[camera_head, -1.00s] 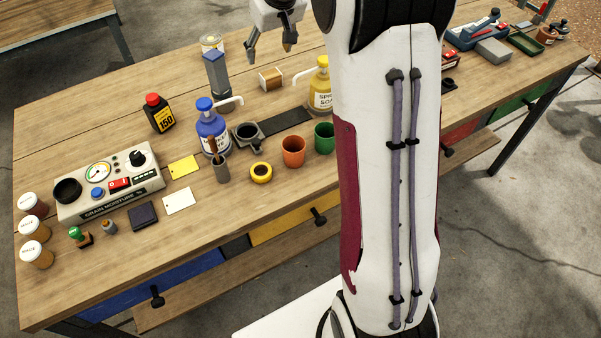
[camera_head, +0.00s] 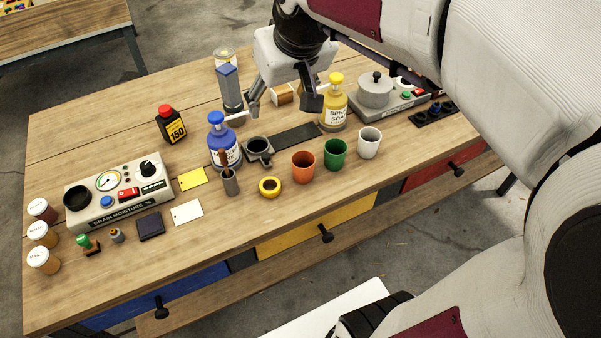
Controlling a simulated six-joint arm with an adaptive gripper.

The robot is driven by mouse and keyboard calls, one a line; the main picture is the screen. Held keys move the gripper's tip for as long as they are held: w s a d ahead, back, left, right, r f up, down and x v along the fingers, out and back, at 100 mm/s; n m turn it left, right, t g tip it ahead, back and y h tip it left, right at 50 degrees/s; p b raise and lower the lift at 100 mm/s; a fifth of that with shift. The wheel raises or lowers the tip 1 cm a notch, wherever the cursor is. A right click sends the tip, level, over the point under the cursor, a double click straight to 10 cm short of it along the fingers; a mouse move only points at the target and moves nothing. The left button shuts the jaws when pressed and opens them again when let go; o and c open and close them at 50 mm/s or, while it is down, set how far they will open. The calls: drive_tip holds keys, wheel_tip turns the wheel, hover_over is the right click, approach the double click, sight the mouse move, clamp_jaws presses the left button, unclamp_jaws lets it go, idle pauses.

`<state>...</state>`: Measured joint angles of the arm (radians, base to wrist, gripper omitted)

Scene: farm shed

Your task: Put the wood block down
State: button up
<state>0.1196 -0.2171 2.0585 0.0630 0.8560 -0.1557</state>
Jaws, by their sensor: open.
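The wood block (camera_head: 283,93) is a small orange-brown block. It appears to rest on the workbench (camera_head: 110,130), behind the blue and yellow pump bottles. My gripper (camera_head: 277,110) points down with its two fingers spread wide. In the picture one finger lies to the left of the block and the other to its right. The fingers look apart from the block, with nothing held between them. The gripper's body hides the bench behind it, and its height over the bench is hard to tell.
The blue pump bottle (camera_head: 224,142), the yellow soap bottle (camera_head: 334,108) and a grey post with a blue top (camera_head: 230,90) stand close around the gripper. A dark flat strip (camera_head: 296,136) lies in front. Orange (camera_head: 303,168), green and white cups stand nearer the bench's front edge.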

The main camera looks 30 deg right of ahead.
drive_tip(key=s+a+f, duration=0.1)
drive_tip(key=s+f, duration=0.1)
drive_tip(key=s, duration=0.7)
drive_tip(key=s+a+f, duration=0.2)
drive_tip(key=s, duration=0.6)
drive_tip(key=shift+s+a+f, duration=0.15)
drive_tip(key=shift+s+a, duration=0.1)
drive_tip(key=shift+s, duration=0.1)
idle(0.5)
